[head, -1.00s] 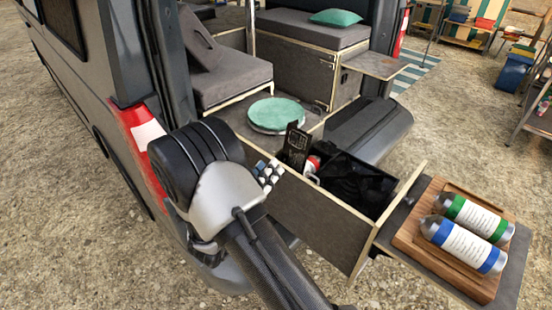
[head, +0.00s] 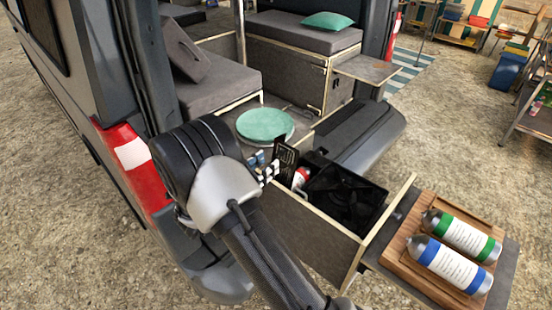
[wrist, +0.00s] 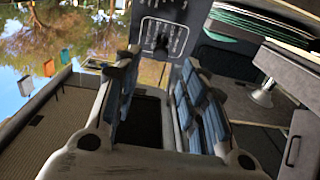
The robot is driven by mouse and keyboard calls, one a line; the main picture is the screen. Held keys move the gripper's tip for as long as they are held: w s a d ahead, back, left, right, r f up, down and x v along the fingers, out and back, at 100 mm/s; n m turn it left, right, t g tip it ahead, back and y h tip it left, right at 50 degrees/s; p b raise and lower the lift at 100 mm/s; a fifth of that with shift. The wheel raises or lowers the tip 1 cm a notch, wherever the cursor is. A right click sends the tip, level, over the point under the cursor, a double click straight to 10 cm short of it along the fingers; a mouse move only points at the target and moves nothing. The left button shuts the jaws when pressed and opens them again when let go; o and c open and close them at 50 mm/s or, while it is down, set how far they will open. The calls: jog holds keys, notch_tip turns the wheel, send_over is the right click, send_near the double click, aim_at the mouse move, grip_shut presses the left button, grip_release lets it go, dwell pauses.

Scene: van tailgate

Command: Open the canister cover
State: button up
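A dark panel with a printed white legend, which looks like the canister cover (head: 286,158), stands upright at the left end of a black stove (head: 345,195) in the drawer. A red-and-white canister (head: 301,177) shows just right of it. My gripper (head: 268,170) is at the panel's left side, its blue-padded fingers partly hidden by my wrist. In the wrist view, the fingers of my gripper (wrist: 160,70) are apart. The panel (wrist: 165,32) with its dark notch shows at their tips; whether they touch it I cannot tell.
The stove sits in an open wooden drawer (head: 310,225) at the van's tailgate. Two bottles (head: 460,235) lie on a wooden board (head: 400,250) at right. A round teal-topped stool (head: 265,125) stands behind the drawer. The van's red tail light (head: 133,160) is close on the left.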

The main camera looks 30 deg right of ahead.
aim_at(280, 153)
jog(key=x, duration=0.5)
jog(key=shift+w+d+b, duration=0.1)
jog(key=shift+d+b, duration=0.2)
jog(key=shift+c, duration=0.5)
grip_shut()
